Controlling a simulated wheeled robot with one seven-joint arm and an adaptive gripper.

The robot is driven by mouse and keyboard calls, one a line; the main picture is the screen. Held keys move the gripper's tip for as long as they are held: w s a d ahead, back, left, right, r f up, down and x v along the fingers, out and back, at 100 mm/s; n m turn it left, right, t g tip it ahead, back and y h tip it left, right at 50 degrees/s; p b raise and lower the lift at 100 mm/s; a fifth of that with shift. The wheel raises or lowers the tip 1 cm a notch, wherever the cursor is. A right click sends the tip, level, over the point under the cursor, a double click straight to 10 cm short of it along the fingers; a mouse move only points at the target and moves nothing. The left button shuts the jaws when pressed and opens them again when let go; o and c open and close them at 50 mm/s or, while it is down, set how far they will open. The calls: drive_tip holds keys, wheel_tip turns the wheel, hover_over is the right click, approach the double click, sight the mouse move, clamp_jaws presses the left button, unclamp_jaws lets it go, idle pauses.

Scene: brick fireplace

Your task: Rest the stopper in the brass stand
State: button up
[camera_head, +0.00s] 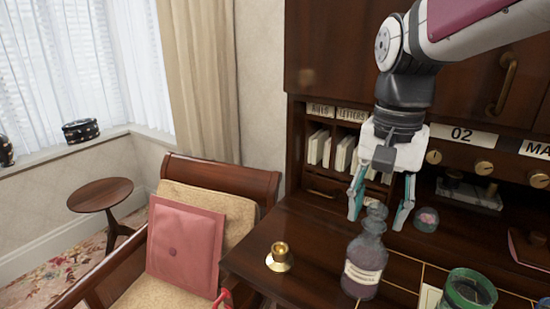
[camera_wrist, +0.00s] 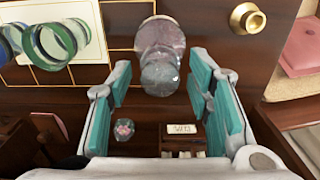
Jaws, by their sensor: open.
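The glass stopper (camera_head: 376,213) sits in the neck of a purple-grey glass bottle (camera_head: 364,266) with a paper label, upright on the desk. In the wrist view the stopper (camera_wrist: 160,73) shows between my fingers, with clear gaps on both sides. My gripper (camera_head: 379,208) points down at the bottle's top, its teal-padded fingers open and holding nothing. In the head view the fingertips flank the stopper; exact depth is hard to tell. The brass stand (camera_head: 280,257), a small empty cup on a round foot, is on the desk left of the bottle.
A green glass jar (camera_head: 468,292) stands right of the bottle. A glass paperweight (camera_head: 427,219) lies behind it. Pigeonholes with letters (camera_head: 340,150) and drawers rise at the back. A chair with a pink cushion (camera_head: 185,247) is left of the desk. The desktop around the stand is clear.

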sight(379, 205)
drive_tip(key=c, duration=0.9)
drive_tip(key=shift+c, duration=0.3)
drive_tip(key=shift+r+p, duration=1.1)
drive_tip(key=shift+r, duration=0.45)
drive_tip(key=shift+r+p, duration=0.6)
drive_tip(key=shift+r, duration=0.15)
